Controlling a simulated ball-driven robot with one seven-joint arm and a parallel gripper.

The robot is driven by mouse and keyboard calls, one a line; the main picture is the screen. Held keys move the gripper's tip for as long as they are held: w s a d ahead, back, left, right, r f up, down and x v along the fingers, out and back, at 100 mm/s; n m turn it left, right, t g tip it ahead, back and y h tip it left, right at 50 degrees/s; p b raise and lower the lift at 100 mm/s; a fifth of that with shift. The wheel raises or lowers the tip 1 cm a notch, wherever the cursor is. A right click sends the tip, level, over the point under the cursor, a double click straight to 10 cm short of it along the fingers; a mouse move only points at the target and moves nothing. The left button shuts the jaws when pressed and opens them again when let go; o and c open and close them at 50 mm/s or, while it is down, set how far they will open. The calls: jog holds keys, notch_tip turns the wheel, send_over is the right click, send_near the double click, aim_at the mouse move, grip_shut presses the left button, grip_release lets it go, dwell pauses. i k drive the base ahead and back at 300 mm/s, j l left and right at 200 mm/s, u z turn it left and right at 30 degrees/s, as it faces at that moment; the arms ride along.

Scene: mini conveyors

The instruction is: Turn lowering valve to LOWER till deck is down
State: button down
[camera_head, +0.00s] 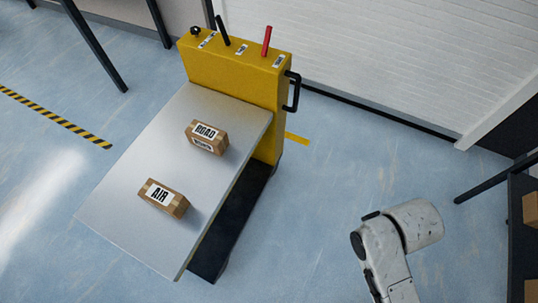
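A yellow control housing (230,75) stands at the back end of a flat grey deck (130,175). On its top are a round black knob (196,32), a tilted black lever (222,30) and a red lever (266,41), with small white labels too small to read. I cannot tell which control is the lowering valve. The deck sits raised above a dark base (232,225), part of which shows under its right edge. My arm shows at the lower right, apart from the housing and deck; my gripper is out of view.
Two cardboard boxes lie on the deck, one marked ROAD (206,137) and one marked AIR (162,198). A black handle (292,92) juts from the housing's right side. Blue floor is clear right of the deck. A dark rack (522,235) with boxes stands at the right edge.

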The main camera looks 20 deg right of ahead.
aim_at(195, 30)
jog(key=i+l+u, duration=0.1)
jog(key=i+l, duration=0.45)
jog(key=i+l+u, duration=0.1)
jog(key=i+l, duration=0.45)
jog(key=i+l+u, duration=0.1)
jog(key=i+l, duration=0.45)
jog(key=l, duration=0.2)
jog(key=i+l, duration=0.3)
jog(key=i, duration=0.15)
jog(key=i+l+u, duration=0.15)
jog(key=i+l, duration=0.15)
jog(key=i, duration=0.15)
